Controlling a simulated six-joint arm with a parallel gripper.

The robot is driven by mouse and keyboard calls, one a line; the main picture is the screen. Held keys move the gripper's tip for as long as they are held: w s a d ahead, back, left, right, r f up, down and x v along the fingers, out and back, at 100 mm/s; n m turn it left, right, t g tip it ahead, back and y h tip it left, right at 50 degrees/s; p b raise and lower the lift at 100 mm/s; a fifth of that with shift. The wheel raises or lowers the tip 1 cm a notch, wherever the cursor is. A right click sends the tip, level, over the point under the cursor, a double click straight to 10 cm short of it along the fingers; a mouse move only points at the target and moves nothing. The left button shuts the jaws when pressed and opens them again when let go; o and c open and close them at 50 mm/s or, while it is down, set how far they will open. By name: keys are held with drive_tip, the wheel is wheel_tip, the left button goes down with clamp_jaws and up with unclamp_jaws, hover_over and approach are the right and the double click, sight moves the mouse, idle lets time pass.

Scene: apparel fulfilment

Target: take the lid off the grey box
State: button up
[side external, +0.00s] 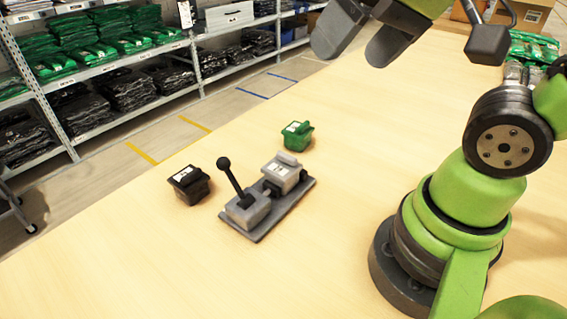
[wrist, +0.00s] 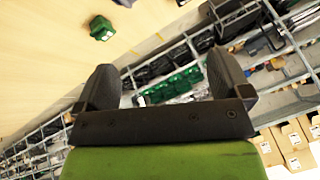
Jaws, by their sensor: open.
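The grey box (side external: 280,178) sits on a dark grey base plate (side external: 258,228) in the middle of the table in the side view. Its lid (side external: 288,160) is on top, with a raised grip and a white label. A grey block with a black lever (side external: 232,177) stands on the same plate, in front and to the left of the box. My gripper (side external: 352,42) is high at the top of the side view, far above the table, open and empty. In the wrist view its two fingers (wrist: 166,88) are spread wide with nothing between them. The grey box is not in the wrist view.
A black box (side external: 188,184) stands left of the plate, and a green box (side external: 297,135) stands behind it. The green box also shows in the wrist view (wrist: 102,28). Shelves (side external: 110,66) with folded green and black clothes stand beyond the table. The table front is clear.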

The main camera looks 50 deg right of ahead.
drive_tip(key=w+d+f+n+g+h, duration=0.1)
drive_tip(key=w+d+f+n+g, duration=0.1)
drive_tip(key=w+f+g, duration=0.5)
drive_tip(key=n+t, duration=0.1)
hover_over(285, 167)
wheel_tip(285, 167, down, 7)
drive_tip(key=shift+n+h, duration=0.3)
wheel_tip(285, 167, down, 5)
drive_tip(key=shift+w+d+r, duration=0.1)
drive_tip(key=shift+r, duration=0.05)
wheel_tip(285, 167, down, 6)
drive_tip(key=shift+f, duration=0.2)
drive_tip(key=c, duration=1)
